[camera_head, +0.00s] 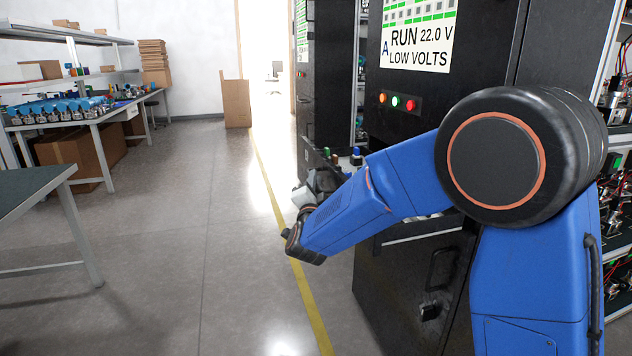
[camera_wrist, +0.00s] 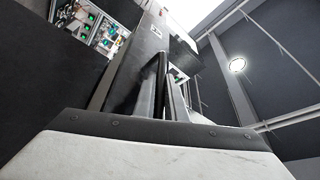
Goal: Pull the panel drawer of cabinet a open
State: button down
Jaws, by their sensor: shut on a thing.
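Cabinet a (camera_head: 475,75) is the tall black cabinet on the right in the head view. Its screen (camera_head: 418,36) reads "A RUN 22.0 V LOW VOLTS". The panel drawer shows only in part behind my blue arm; small green, red and blue knobs (camera_head: 356,155) show at about its height, out past the cabinet's left edge. My gripper (camera_head: 322,183) is at the drawer's front, partly hidden by my wrist. In the wrist view my gripper's fingers (camera_wrist: 164,80) are close together against a dark panel (camera_wrist: 137,60).
Orange, green and red lights (camera_head: 396,102) sit below the screen. A lower black handle (camera_head: 440,268) is on the cabinet front. Another black cabinet (camera_head: 327,75) stands behind. Workbenches (camera_head: 90,118) are at left; the grey floor (camera_head: 190,220) between is clear.

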jog(key=c, duration=2.1)
grip_release()
jog(key=v, duration=1.7)
jog(key=shift+s+d, duration=0.1)
jog(key=shift+s, duration=0.1)
jog(key=shift+f, duration=0.1)
